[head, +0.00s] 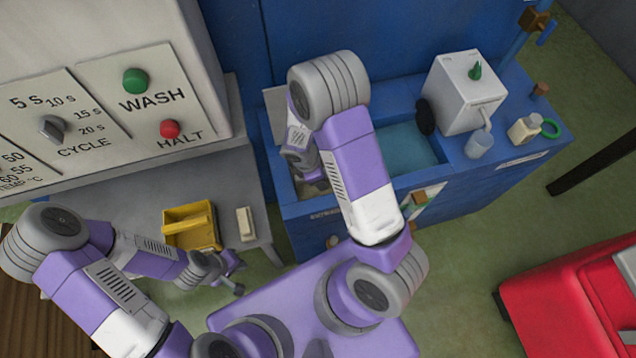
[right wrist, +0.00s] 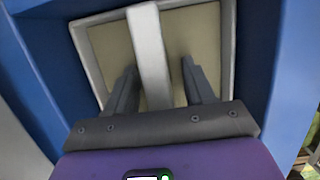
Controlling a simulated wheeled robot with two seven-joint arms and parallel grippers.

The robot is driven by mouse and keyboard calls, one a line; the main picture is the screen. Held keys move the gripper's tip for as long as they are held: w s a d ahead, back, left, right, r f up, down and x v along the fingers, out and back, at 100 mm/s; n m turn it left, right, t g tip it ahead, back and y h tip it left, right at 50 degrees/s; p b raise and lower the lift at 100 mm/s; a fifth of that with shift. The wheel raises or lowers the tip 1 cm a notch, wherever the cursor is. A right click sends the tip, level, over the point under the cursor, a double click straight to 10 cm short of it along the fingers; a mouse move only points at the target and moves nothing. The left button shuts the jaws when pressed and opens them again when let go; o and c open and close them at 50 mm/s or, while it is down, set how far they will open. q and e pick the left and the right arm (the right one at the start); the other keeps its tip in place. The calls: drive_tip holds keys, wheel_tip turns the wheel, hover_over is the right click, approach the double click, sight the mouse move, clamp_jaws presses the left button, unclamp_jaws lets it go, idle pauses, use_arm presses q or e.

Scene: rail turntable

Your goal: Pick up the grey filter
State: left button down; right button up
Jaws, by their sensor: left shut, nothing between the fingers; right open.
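The grey filter (right wrist: 147,40) shows in the right wrist view as a pale grey frame with a beige panel and a light grey bar across its middle. It sits inside a blue-walled opening. My right gripper (right wrist: 160,68) is open, with one finger on each side of the bar; I cannot tell whether they touch it. In the head view my right gripper (head: 304,165) reaches down into the left opening of the blue bench, mostly hidden by my arm, which also hides most of the filter. My left gripper (head: 232,272) is shut and empty, in front of the grey counter.
The blue bench (head: 470,195) also holds a water basin (head: 408,150), a white box (head: 462,92), a cup (head: 479,145) and a bottle (head: 524,129). A yellow tray (head: 192,240) and a white block (head: 245,224) lie on the grey counter (head: 150,205). A red case (head: 570,300) stands right.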

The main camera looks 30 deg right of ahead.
drive_tip(key=shift+d+f, duration=0.15)
drive_tip(key=shift+f, duration=0.2)
drive_tip(key=shift+c, duration=0.4)
clamp_jaws()
drive_tip(key=shift+r, duration=0.1)
